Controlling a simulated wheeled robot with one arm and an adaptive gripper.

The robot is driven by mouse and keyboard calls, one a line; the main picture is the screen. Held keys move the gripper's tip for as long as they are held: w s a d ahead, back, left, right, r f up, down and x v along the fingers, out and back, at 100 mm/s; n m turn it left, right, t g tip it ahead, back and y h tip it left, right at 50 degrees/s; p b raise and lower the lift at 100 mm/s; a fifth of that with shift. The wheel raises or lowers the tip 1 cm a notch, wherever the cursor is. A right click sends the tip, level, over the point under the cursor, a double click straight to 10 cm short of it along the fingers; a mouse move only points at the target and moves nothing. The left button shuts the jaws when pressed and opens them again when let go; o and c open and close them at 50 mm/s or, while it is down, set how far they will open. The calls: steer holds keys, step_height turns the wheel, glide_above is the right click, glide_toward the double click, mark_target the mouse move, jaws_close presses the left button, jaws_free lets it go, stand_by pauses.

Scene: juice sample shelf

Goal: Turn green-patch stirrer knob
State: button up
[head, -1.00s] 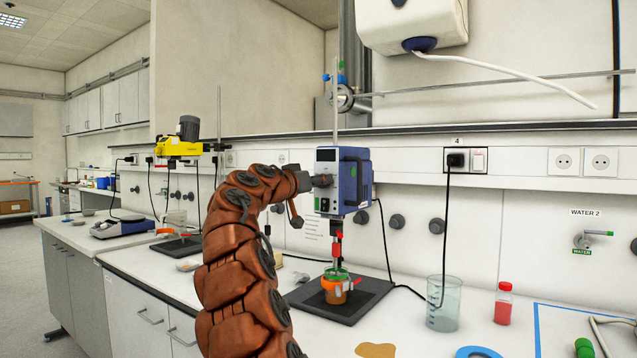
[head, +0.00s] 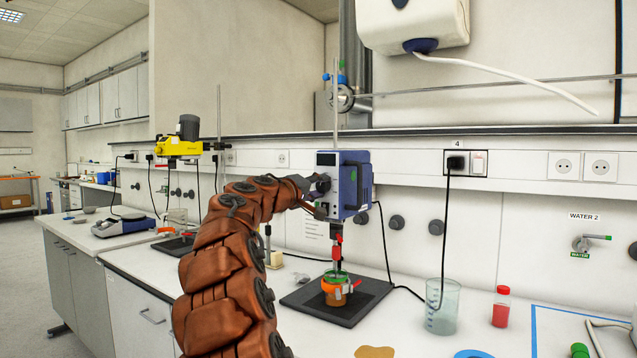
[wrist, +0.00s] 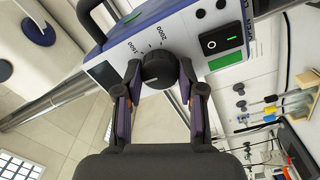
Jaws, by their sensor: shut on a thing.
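The stirrer (head: 355,185) is a blue and white box on a rod above a dark base plate. A green patch (wrist: 225,62) lies beside the switch. My gripper (wrist: 159,72) has one finger on each side of the knob and is shut on it. In the head view my gripper (head: 318,190) reaches the stirrer's front from the left and partly covers it.
Below the stirrer, an orange vessel (head: 336,291) stands on the dark plate (head: 312,300). A glass beaker (head: 443,310) and a red bottle (head: 502,308) stand to the right. A yellow stirrer (head: 180,147) stands farther left. A black cable runs from the wall socket past the beaker.

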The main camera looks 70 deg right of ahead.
steer(key=n+p, duration=0.2)
steer(key=n, duration=0.1)
steer(key=n+p, duration=0.2)
steer(key=n, duration=0.1)
steer(key=shift+r+n, duration=0.2)
steer(key=shift+n, duration=0.2)
steer(key=shift+s+n+p, duration=0.1)
steer(key=shift+n+p, duration=0.75)
steer(key=shift+n, duration=0.15)
steer(key=n+p, duration=0.4)
steer(key=shift+n+t, duration=0.3)
steer(key=n+p, duration=0.6)
steer(key=p, duration=0.1)
steer(key=shift+n, duration=0.3)
steer(key=n+p, duration=0.3)
steer(key=p, duration=0.2)
steer(key=shift+f+n, duration=0.1)
steer(key=shift+n, duration=0.3)
steer(key=shift+s+f+n+p, duration=0.1)
steer(key=shift+f+n+p, duration=0.1)
steer(key=shift+n+p, duration=0.7)
steer(key=shift+f, duration=0.1)
steer(key=o, duration=1.1)
